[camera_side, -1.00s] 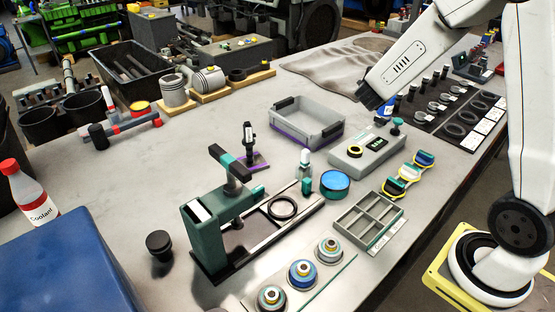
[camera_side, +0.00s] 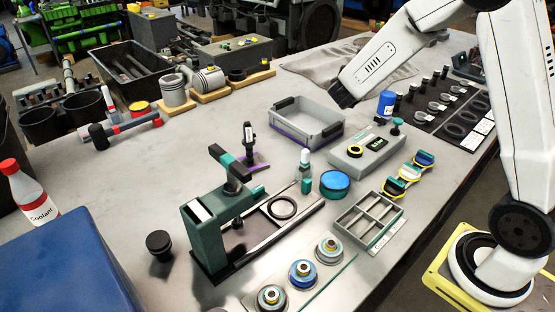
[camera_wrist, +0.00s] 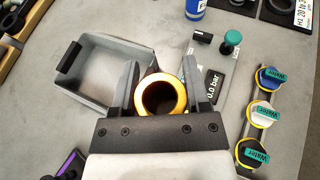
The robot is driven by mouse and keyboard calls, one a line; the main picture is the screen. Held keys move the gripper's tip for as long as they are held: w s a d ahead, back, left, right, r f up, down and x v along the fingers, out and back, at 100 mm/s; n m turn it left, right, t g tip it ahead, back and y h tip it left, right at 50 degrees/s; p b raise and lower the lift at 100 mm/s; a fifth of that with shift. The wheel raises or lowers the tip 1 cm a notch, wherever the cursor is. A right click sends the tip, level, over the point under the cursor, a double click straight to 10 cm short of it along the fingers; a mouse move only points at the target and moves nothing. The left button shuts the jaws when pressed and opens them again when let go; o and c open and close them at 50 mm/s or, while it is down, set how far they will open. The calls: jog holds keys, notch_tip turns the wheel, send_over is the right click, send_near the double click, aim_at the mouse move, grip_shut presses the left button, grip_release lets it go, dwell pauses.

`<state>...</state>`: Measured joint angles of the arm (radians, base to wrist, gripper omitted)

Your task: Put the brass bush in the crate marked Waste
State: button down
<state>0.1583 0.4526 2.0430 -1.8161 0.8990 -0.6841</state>
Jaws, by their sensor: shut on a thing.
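My gripper (camera_side: 342,97) is above the table, just beyond the right end of an open grey crate (camera_side: 292,131). In the wrist view my gripper (camera_wrist: 160,80) is shut on the brass bush (camera_wrist: 181,94), a gold ring with a dark bore between the two fingers. The bush cannot be made out in the side view. The grey crate (camera_wrist: 104,76) lies to the left of the fingers in the wrist view. It looks empty, with black handles and a purple strip along its base. No Waste marking can be read on it.
A gauge box (camera_side: 365,150) with a green knob stands right of the crate, a blue can (camera_side: 386,105) behind it. A green press (camera_side: 215,225) and a grey divided tray (camera_side: 368,222) are nearer. A grey cloth (camera_side: 325,68) lies behind.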

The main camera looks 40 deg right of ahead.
jog(key=w+d+f, duration=0.3)
jog(key=w+f, duration=0.4)
jog(key=w, duration=0.2)
jog(key=shift+w+d+f, duration=0.15)
jog(key=shift+d+f, duration=0.1)
jog(key=shift+f, duration=0.1)
jog(key=shift+w+d+f, duration=0.1)
jog(key=shift+w+f, duration=0.05)
jog(key=shift+f, duration=0.8)
jog(key=shift+w+f, duration=0.1)
jog(key=shift+f, duration=0.8)
jog(key=shift+f, duration=0.6)
jog(key=shift+c, duration=0.3)
grip_release()
